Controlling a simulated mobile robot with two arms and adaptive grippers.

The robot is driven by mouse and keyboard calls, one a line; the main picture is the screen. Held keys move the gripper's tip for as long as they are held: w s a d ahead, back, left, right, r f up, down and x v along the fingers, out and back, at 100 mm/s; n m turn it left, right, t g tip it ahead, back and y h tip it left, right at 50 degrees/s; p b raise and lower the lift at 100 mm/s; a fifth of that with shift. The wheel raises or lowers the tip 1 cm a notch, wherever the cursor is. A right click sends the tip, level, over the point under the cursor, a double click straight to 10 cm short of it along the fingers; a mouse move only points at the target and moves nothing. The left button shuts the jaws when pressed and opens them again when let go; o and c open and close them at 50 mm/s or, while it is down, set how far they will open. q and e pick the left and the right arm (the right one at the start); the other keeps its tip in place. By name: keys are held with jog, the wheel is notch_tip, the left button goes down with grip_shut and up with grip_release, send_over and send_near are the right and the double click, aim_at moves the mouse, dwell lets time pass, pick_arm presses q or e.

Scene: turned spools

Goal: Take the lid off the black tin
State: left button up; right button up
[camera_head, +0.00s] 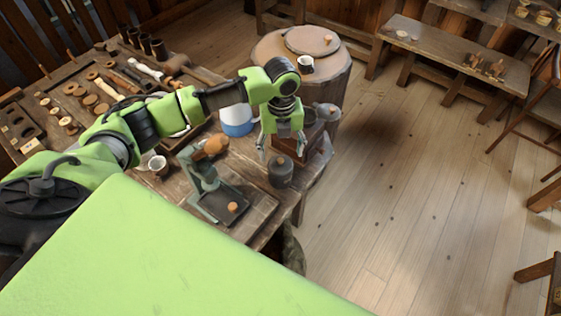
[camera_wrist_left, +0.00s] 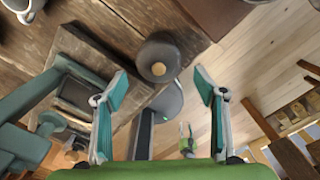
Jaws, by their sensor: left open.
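The black tin (camera_head: 280,174) stands upright near the right end of the workbench. Its dark round lid has a light brown knob on top, and the lid looks seated on the tin. In the left wrist view the tin (camera_wrist_left: 158,50) shows from above, with the knob facing me. My left gripper (camera_head: 281,149) hangs just above the tin, pointing down. Its two fingers (camera_wrist_left: 160,86) are apart with nothing between them, and the tin appears beyond their tips, not touched. My right gripper is not seen in the head view.
A grey-green press-like device (camera_head: 204,187) stands left of the tin. A brown wooden box (camera_head: 318,150) is close behind the tin. A white cup (camera_head: 158,165) and a blue-white vessel (camera_head: 236,121) stand farther left. The bench edge lies just right of the tin.

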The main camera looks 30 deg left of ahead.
aim_at(280, 161)
pick_arm(q)
notch_tip(280, 161, down, 4)
jog(key=shift+s+a+p, duration=0.1)
jog(key=shift+p, duration=0.4)
jog(key=c, duration=0.9)
jog(key=shift+s, duration=0.15)
jog(key=c, duration=0.4)
